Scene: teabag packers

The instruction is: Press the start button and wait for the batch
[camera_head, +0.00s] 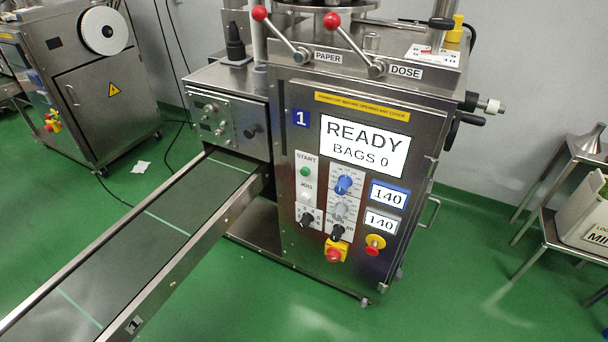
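The teabag packer (283,222), marked with a blue "1", stands in the middle of the view. Its screen (364,146) reads "READY BAGS 0". The green start button (305,172) is on the front panel under the word "START", above a pale "JOG" button (305,198). Two displays (388,196) both read 140. Red-knobbed levers labelled "PAPER" (279,35) and "DOSE" (352,43) are on top. Neither of my grippers is in view.
A conveyor (135,235) runs from the packer to the lower left. Another machine (110,95) stands at back left. A steel stand (563,185) with a crate is at right. Green floor lies between.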

